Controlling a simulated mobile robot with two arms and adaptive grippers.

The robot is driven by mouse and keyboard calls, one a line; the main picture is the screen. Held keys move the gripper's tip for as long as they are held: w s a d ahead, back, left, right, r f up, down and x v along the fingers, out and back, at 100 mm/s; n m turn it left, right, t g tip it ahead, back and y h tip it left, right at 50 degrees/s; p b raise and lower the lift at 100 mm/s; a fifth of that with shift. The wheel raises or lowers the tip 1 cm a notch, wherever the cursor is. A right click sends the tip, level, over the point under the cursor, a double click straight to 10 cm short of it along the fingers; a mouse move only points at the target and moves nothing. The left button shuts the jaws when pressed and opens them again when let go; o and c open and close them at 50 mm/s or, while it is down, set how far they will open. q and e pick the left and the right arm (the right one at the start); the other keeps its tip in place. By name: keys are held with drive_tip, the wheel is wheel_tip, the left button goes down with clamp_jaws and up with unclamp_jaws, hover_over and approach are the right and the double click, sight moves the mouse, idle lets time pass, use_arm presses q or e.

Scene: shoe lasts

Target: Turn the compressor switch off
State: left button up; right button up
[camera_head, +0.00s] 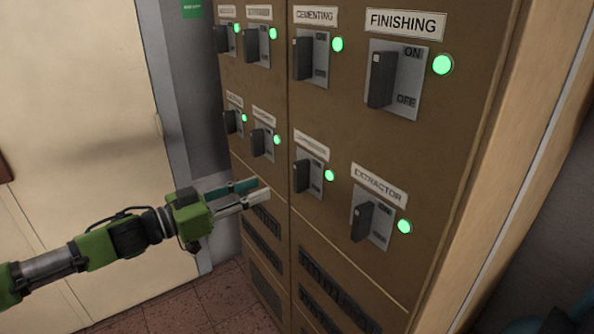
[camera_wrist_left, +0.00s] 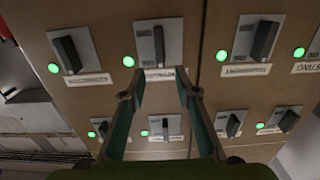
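A brown cabinet (camera_head: 345,225) carries two rows of black switches on grey plates, each with a lit green lamp. The lower-row switch (camera_head: 308,173) left of EXTRACTOR has a blurred label (camera_head: 311,145) that may read COMPRESSOR; its lamp (camera_head: 329,175) is lit. My left gripper (camera_head: 260,190) is below and left of this switch, its fingers apart and empty. In the left wrist view, which looks upside down, the same switch (camera_wrist_left: 158,45) appears just beyond the open fingertips (camera_wrist_left: 161,82), without visible contact. My right gripper is not recognisable in view.
The EXTRACTOR switch (camera_head: 362,222) is to the right; FINISHING (camera_head: 381,80) and CEMENTING (camera_head: 303,58) are above. Another lower-row switch (camera_head: 258,142) is just above my left gripper. Dark vents (camera_head: 335,295) are below. A pale door (camera_head: 80,100) stands left.

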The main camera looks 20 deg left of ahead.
sight(295, 175)
use_arm(q)
drive_tip(key=p+x, duration=0.4)
drive_tip(key=x, duration=0.6)
drive_tip(key=shift+w+d+r, duration=0.1)
drive_tip(key=shift+w+d, duration=0.15)
drive_tip(key=shift+w, duration=0.05)
drive_tip(key=shift+w+d, duration=0.3)
drive_tip(key=shift+w, duration=0.1)
use_arm(e)
drive_tip(key=r, duration=0.1)
drive_tip(key=w+r, duration=0.1)
drive_tip(key=r, duration=0.2)
drive_tip(key=shift+w+r, duration=0.25)
use_arm(q)
clamp_jaws()
